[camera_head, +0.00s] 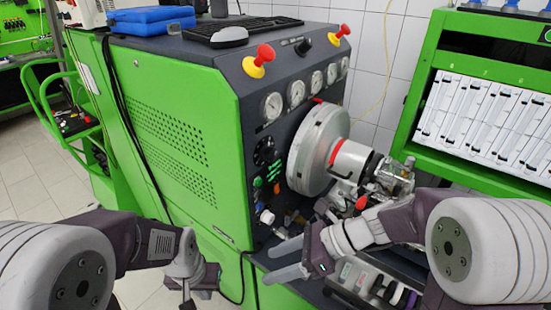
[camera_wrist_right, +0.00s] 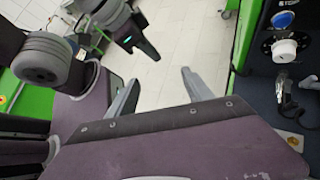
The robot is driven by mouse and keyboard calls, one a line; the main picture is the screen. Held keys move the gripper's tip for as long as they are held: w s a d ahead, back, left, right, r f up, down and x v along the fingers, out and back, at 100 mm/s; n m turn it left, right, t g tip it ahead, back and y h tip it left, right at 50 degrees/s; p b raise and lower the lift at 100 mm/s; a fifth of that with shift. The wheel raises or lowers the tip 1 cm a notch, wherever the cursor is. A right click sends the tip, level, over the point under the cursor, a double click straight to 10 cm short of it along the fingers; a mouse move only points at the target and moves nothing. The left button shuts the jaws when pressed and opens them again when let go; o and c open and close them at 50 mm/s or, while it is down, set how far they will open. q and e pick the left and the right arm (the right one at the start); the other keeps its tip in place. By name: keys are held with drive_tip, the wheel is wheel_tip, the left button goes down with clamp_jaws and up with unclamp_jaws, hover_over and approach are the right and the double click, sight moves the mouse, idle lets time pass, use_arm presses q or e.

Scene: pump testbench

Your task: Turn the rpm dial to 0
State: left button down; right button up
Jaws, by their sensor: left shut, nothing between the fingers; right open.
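A round black dial (camera_head: 263,150) sits on the dark front panel of the green testbench. A white knob (camera_head: 267,216) sits lower on that panel, and it also shows in the right wrist view (camera_wrist_right: 284,48), below a blue button. I cannot read which of them is marked rpm. My right gripper (camera_head: 284,260) is open and empty, in front of the panel and below the white knob, apart from it. Its two fingers (camera_wrist_right: 162,90) point at open floor in the wrist view. My left gripper (camera_head: 188,300) is shut and empty, low in front of the green side, away from the panel.
A large metal disc and pump (camera_head: 318,150) stick out right of the panel. Gauges (camera_head: 297,94) and red knobs (camera_head: 259,60) are above. A tray of tools (camera_head: 370,284) lies under my right arm. A black cable (camera_head: 243,265) hangs at the bench corner. Tiled floor (camera_wrist_right: 160,70) is free.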

drive_tip(key=w+a+r+m+t+y, duration=0.1)
drive_tip(key=w+r+m+t+y, duration=0.2)
drive_tip(key=w+r+m, duration=0.3)
drive_tip(key=m+t+p, duration=0.3)
drive_tip(key=m+t, duration=0.4)
drive_tip(key=t, duration=0.1)
approach(274, 156)
drive_tip(key=shift+g+y, duration=0.3)
drive_tip(key=shift+y, duration=0.2)
drive_tip(key=p+x, duration=0.1)
drive_tip(key=x, duration=0.3)
drive_tip(key=p+x, duration=0.1)
drive_tip(key=x, duration=0.3)
drive_tip(key=shift+w+a+f, duration=0.1)
drive_tip(key=shift+w+f, duration=0.1)
drive_tip(key=shift+w, duration=0.35)
clamp_jaws()
drive_tip(key=shift+n, duration=0.3)
